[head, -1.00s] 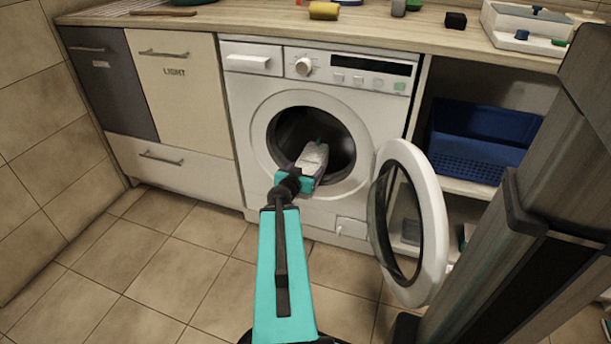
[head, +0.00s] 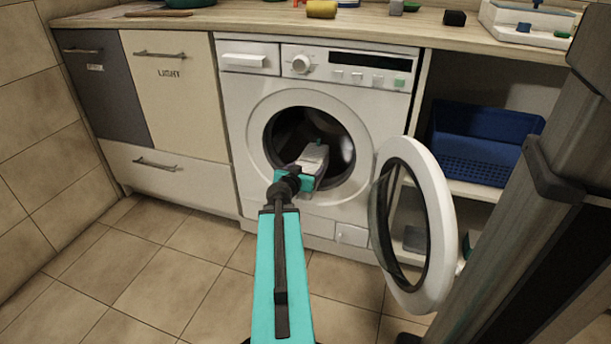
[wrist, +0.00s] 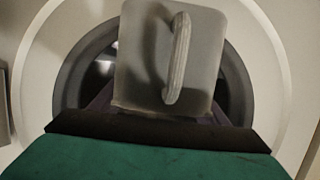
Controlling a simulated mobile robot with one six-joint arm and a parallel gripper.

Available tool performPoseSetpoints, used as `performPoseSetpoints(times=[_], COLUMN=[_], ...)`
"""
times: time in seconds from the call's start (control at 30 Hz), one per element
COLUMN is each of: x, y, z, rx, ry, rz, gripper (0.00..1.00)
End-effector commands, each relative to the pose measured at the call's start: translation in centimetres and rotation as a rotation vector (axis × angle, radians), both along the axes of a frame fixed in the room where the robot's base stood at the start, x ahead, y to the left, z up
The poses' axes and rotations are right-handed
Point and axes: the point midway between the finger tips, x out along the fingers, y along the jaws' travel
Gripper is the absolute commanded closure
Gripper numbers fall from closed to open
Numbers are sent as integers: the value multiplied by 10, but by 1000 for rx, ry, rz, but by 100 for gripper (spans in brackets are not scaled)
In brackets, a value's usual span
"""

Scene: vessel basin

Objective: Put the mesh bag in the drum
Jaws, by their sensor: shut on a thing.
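The mesh bag (head: 314,156) is a pale grey, blocky bundle at the round opening of the washing machine. In the wrist view the bag (wrist: 150,60) shows a light loop on its face. My gripper (head: 309,175) is shut on the bag, at the lower part of the opening. The drum (head: 290,130) is dark inside, and its opening is partly hidden by the bag in the wrist view. I cannot tell how far the bag is past the rim.
The machine's round door (head: 435,230) stands open to the right of the opening. A blue basket (head: 480,145) sits on a shelf at the right. The counter (head: 230,20) above holds a yellow roll (head: 321,9) and small items. The tiled floor at the left is clear.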

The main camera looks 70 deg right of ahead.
Motion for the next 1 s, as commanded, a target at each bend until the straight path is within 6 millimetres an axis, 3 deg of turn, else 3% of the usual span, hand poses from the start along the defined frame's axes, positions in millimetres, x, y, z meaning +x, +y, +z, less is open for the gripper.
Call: performPoseSetpoints(times=[1.0], x=[2], y=[-15], z=[-2], rx=[1], ry=[-2], rz=[9], gripper=[62])
